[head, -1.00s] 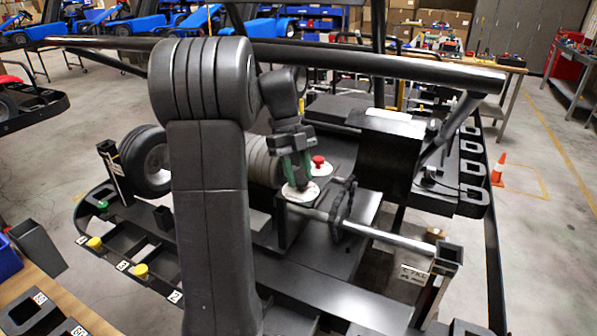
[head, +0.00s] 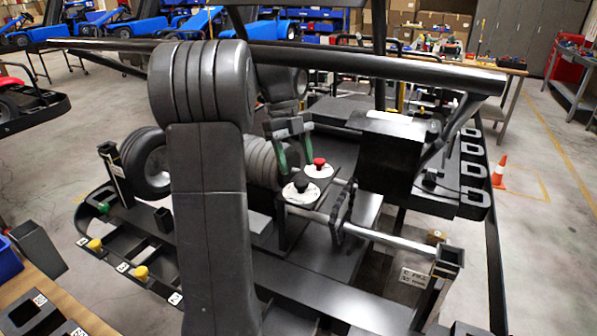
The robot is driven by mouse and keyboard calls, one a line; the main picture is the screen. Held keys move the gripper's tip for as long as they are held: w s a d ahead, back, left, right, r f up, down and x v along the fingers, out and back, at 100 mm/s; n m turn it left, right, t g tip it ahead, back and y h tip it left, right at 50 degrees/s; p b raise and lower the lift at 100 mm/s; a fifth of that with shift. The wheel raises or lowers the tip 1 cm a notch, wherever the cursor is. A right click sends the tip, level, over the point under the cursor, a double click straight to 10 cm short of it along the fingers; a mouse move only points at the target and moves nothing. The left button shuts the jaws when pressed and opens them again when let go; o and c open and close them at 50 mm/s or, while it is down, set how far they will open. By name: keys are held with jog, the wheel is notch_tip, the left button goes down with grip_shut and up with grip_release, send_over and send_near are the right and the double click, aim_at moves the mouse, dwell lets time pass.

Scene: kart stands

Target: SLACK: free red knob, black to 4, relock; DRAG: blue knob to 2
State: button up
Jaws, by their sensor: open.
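A black knob (head: 301,186) sits on a white round dial on the dark plate near the axle, at picture centre. A red knob (head: 319,162) sits on a second white dial just behind and to the right of it. My gripper (head: 296,166) is open, with its green-lined fingers pointing down. In this view it shows behind the black knob and to the left of the red one. Its fingers look clear of the black knob; whether the right finger touches the red dial I cannot tell. Dial numbers are too small to read. I cannot make out a blue knob.
A silver axle (head: 385,238) with a black sprocket (head: 343,215) lies right of the dials. A black seat-like block (head: 395,158) stands behind. A long black bar (head: 380,65) crosses above. Yellow knobs (head: 140,273) and a green one (head: 103,208) line the left frame.

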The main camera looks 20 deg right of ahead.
aim_at(301, 181)
jog(key=v, duration=0.3)
jog(key=shift+w+r, duration=0.1)
jog(key=shift+r, duration=0.05)
jog(key=x, duration=0.7)
jog(key=shift+s+f, duration=0.2)
jog(key=shift+f, duration=0.1)
jog(key=shift+w+r, duration=0.1)
jog(key=shift+r, duration=0.05)
